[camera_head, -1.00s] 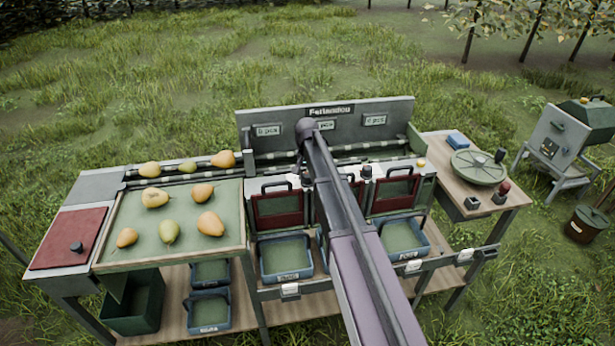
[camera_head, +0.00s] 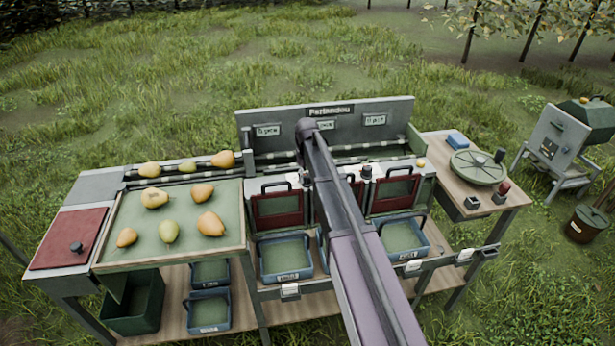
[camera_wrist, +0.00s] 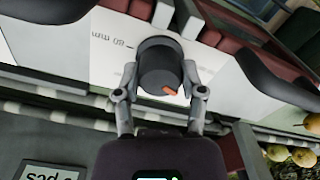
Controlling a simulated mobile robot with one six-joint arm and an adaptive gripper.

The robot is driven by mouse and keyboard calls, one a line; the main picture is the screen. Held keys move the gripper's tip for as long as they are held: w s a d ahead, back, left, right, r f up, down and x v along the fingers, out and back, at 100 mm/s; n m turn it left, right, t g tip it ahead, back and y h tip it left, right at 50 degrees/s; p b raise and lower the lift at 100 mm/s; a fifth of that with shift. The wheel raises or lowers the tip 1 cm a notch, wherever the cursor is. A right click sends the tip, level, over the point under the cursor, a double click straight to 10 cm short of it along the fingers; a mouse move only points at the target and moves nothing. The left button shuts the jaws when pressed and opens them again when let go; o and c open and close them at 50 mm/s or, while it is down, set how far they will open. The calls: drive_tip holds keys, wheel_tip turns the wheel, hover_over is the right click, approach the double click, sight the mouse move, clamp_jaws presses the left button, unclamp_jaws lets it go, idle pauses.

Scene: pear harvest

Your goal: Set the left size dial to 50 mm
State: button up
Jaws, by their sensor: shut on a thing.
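In the wrist view a dark round dial (camera_wrist: 160,66) with an orange pointer mark sits on a white panel (camera_wrist: 75,40). Upside-down print on the panel beside it appears to read "60 mm". My gripper (camera_wrist: 160,98) is shut on the dial, one finger on each side. The orange mark is on the dial's lower right in this view. I cannot tell which size it points to. In the head view my arm hides the dial and the gripper. Another dark knob (camera_head: 367,172) shows to the right of my arm.
Red gates (camera_head: 277,208) with dark handles stand on both sides of my arm, with blue bins (camera_head: 285,272) below. A green tray (camera_head: 180,240) with several pears is at left. A backboard with labels (camera_head: 325,115) rises behind. A round green disc (camera_head: 478,167) lies on the right table.

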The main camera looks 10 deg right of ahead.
drive_tip(key=n, duration=0.4)
drive_tip(key=shift+s, duration=0.1)
idle(0.3)
drive_tip(key=o, duration=1.1)
drive_tip(key=shift+o, duration=0.2)
